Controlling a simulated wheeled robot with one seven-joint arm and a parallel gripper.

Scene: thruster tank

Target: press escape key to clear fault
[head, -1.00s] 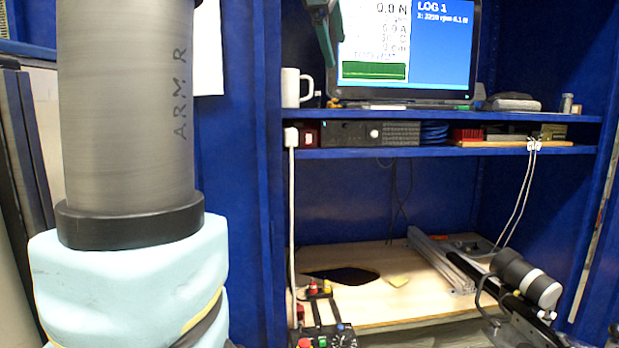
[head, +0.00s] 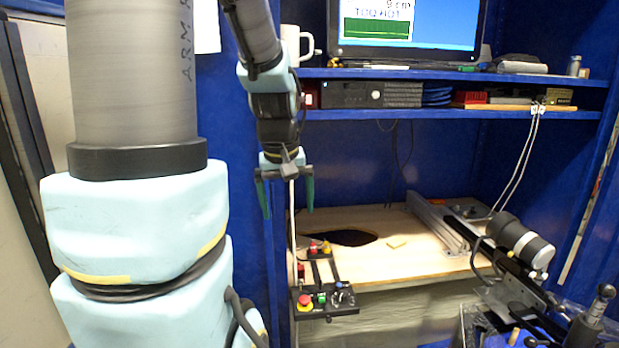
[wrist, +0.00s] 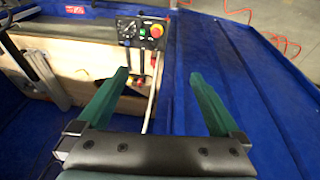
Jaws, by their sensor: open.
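No keyboard or escape key can be made out in either view. The monitor (head: 440,32) stands on the upper shelf, with only the lower part of its lit screen in the head view. My gripper (head: 287,211) hangs fingers-down, left of and below the monitor, in front of the blue cabinet's left side. In the wrist view my gripper (wrist: 158,76) shows two green fingers spread apart with nothing between them.
A black control box (head: 325,300) with a red mushroom button and knobs sits low, below my gripper; it also shows in the wrist view (wrist: 142,33). A wooden board (head: 390,270) has a dark hole. A white mug (head: 292,45) stands left of the monitor.

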